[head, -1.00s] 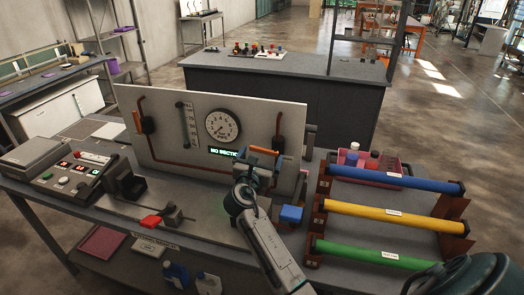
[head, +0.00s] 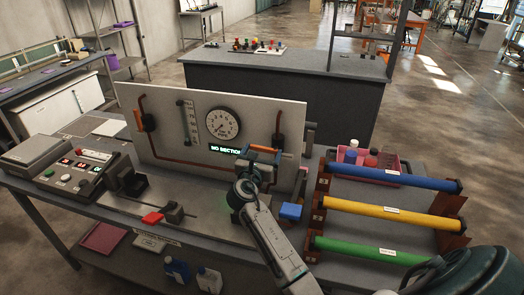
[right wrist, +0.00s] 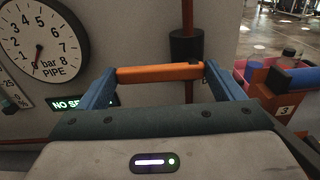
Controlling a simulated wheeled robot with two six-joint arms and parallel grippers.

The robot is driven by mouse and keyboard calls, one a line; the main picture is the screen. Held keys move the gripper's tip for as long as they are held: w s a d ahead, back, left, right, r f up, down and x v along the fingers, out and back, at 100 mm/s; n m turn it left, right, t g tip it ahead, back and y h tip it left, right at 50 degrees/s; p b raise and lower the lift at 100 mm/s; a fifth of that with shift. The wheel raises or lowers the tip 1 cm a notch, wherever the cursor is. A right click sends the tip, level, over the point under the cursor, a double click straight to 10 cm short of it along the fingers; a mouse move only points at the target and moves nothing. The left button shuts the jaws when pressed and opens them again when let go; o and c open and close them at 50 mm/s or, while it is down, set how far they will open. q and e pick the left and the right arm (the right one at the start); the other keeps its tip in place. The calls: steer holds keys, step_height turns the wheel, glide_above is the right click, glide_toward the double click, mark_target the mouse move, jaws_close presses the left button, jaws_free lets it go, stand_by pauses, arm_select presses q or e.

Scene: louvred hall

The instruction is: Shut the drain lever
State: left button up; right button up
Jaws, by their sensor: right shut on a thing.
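My right gripper (head: 263,157) is at the right part of the upright panel, below a dark valve body (head: 279,143). It is shut on an orange lever handle (right wrist: 160,73). In the right wrist view the handle lies level between the two blue fingers, in front of the panel. A second orange lever (head: 137,121) stands upright at a dark valve on the panel's left side. No label shows which lever is the drain lever. My left gripper is out of view.
The panel (head: 205,110) carries a round gauge (head: 222,124) and a lit green sign (head: 225,149). A red-handled lever (head: 153,217) sits on the bench at left. Blue, yellow and green tubes (head: 385,219) on a rack stand to the right, near a pink bin (head: 390,172).

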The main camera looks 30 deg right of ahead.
steer(key=shift+r, duration=0.1)
steer(key=o, duration=1.2)
steer(key=shift+n, duration=0.3)
steer(key=shift+c, duration=0.2)
steer(key=shift+s+a+f, duration=0.15)
steer(key=shift+a+f, duration=0.05)
steer(key=shift+f, duration=0.05)
arm_select(q)
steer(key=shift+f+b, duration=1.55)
steer(key=shift+b, duration=0.35)
arm_select(e)
steer(key=v, duration=1)
steer(key=shift+a, duration=0.15)
